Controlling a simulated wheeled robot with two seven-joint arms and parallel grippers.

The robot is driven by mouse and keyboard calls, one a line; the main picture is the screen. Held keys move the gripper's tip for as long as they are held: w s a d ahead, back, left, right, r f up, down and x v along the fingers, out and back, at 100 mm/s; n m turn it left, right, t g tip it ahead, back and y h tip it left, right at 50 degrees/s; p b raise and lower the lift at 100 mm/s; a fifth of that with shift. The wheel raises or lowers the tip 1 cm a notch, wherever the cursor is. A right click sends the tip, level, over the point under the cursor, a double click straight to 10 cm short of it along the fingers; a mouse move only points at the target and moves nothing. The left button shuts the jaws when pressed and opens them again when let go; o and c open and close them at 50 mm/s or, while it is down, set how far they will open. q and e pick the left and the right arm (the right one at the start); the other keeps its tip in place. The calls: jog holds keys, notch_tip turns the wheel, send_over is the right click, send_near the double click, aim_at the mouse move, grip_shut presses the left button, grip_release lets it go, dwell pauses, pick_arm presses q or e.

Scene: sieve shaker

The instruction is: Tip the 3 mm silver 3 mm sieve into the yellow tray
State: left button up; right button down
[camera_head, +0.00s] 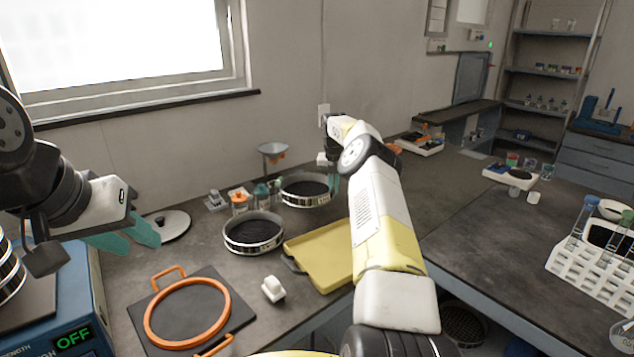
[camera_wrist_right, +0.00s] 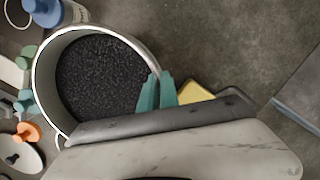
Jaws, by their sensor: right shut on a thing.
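A silver sieve (camera_head: 306,204) full of dark granules is at the back of the bench. In the right wrist view the sieve (camera_wrist_right: 48,92) looks level, its granules inside. My right gripper (camera_head: 333,184) is shut on its right rim; the teal fingers (camera_wrist_right: 157,92) show there. A second silver sieve (camera_head: 253,246) with dark contents stands nearer, left of the yellow tray (camera_head: 318,262). I cannot read either size label. The tray looks empty and is partly hidden by my right arm. My left gripper (camera_head: 143,246) is open and empty at the left.
Small bottles (camera_head: 239,202) and a funnel on a stand (camera_head: 272,153) are behind the sieves. A blue machine (camera_head: 72,322) reading OFF stands at left.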

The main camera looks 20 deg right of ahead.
jog(key=shift+s+r+n, duration=0.6)
jog(key=shift+s+r, duration=0.1)
jog(key=shift+s, duration=6.55)
jog(key=f+t+y, duration=0.1)
jog(key=t+y, duration=0.1)
jog(key=t, duration=0.3)
jog(key=s+f+t+y, duration=0.1)
jog(key=f+t+y, duration=0.1)
jog(key=t, duration=0.3)
jog(key=f+m+t+y, duration=0.1)
jog(key=f+t+y, duration=0.1)
jog(key=t, duration=0.3)
jog(key=shift+s+f+y, duration=0.1)
jog(key=shift+s+y, duration=0.2)
jog(key=shift+s, duration=0.1)
jog(key=shift+s+d+t+y, duration=0.15)
jog(key=shift+t+y, duration=0.1)
jog(key=shift+t, duration=0.5)
jog(key=shift+s+t+y, duration=0.15)
jog(key=shift+t+y, duration=0.1)
jog(key=shift+t, duration=0.5)
